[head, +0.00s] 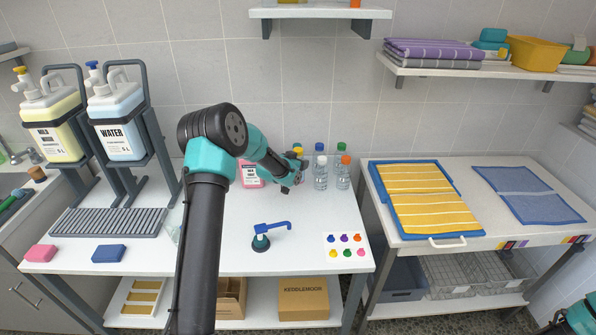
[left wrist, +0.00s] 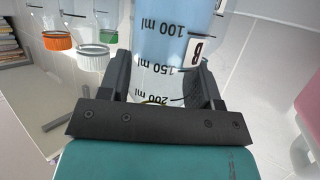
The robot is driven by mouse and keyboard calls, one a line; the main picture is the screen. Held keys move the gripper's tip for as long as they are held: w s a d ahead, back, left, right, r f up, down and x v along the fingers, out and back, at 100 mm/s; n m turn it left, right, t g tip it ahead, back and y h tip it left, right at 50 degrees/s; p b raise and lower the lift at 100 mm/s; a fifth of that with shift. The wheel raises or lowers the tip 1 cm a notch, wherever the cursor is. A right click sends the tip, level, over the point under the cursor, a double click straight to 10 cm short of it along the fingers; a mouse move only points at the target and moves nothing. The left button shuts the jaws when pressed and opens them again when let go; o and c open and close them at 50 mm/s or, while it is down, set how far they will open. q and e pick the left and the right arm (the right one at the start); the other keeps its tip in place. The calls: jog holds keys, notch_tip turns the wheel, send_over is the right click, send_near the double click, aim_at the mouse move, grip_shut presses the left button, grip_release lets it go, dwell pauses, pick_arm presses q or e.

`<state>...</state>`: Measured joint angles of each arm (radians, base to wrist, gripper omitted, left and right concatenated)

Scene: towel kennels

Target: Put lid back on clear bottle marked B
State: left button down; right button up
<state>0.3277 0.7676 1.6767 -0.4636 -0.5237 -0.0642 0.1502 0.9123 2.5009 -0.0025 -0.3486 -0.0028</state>
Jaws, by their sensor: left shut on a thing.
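My left gripper (head: 298,165) reaches to the back of the middle table. In the left wrist view, its two dark fingers (left wrist: 166,88) are shut on the sides of a clear bottle marked B (left wrist: 172,40) holding pale blue liquid. This view shows the bottles upside down. In the head view the gripper largely hides bottle B. I cannot make out a loose lid for B.
Several capped bottles stand just right of the gripper, including an orange-capped one (head: 344,172) and a white-capped one (head: 320,172). A pink container (head: 251,176) is close on the left. A blue-handled tool (head: 264,238) and a card with colored dots (head: 346,246) lie in front.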

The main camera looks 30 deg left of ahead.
pick_arm(q)
jog(key=shift+f, duration=1.9)
jog(key=shift+f, duration=0.1)
jog(key=shift+c, duration=1.6)
grip_release()
jog(key=shift+r, duration=0.2)
jog(key=v, duration=1.2)
jog(key=shift+d, duration=0.1)
